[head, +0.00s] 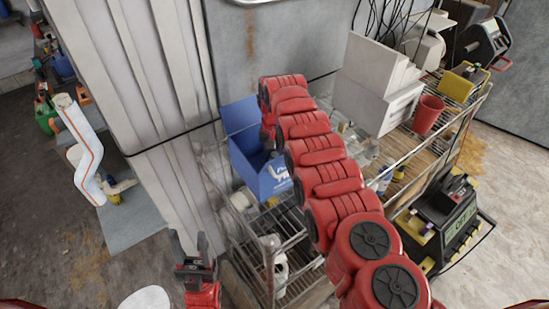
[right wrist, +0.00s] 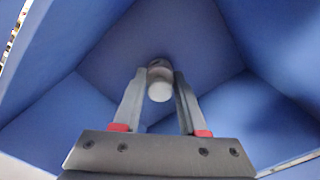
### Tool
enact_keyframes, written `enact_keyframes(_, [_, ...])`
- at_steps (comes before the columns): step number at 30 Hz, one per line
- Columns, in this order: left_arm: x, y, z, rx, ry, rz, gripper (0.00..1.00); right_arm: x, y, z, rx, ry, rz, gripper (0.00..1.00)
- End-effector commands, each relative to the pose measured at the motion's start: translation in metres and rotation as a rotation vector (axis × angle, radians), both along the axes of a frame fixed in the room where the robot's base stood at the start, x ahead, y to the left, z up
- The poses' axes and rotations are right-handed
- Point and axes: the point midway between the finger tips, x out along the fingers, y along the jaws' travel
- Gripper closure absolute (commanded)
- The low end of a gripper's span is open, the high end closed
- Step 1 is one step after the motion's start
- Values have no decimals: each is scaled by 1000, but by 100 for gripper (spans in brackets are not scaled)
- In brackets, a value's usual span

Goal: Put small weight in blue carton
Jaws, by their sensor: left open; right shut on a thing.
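The blue carton (head: 262,173) stands open on the wire shelf unit, its lid raised at the back. My right arm reaches over to it; in the head view the right gripper is hidden behind the arm and the carton wall. In the right wrist view my right gripper (right wrist: 159,84) points into the carton, with blue walls (right wrist: 60,60) all around. Its fingers are shut on the small weight (right wrist: 160,88), a small grey cylinder with a pale end. I cannot tell if the weight touches the bottom. My left gripper (head: 195,245) is open and empty, low in front of the shelf.
White boxes (head: 372,90), a red cup (head: 428,114) and a yellow item (head: 456,86) stand on the shelf right of my arm. A dark machine (head: 442,225) stands at the lower right. A pale ribbed panel (head: 145,90) rises left of the carton.

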Motion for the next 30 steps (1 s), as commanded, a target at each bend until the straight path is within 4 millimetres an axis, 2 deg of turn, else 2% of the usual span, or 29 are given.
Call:
enact_keyframes(11, [0, 0, -6, 0, 0, 0, 50, 0, 0, -6, 0, -1, 0, 100])
enact_keyframes(12, [0, 0, -4, 0, 0, 0, 50, 0, 0, -4, 0, 0, 1, 52])
enact_keyframes(16, [0, 0, -3, 0, -1, 0, 50, 0, 0, -4, 0, 0, 0, 29])
enact_keyframes(25, [0, 0, -3, 0, 0, 0, 50, 0, 0, -4, 0, 1, 0, 29])
enact_keyframes(30, [0, 0, 1, 0, 0, 0, 50, 0, 0, 3, 0, -1, 1, 29])
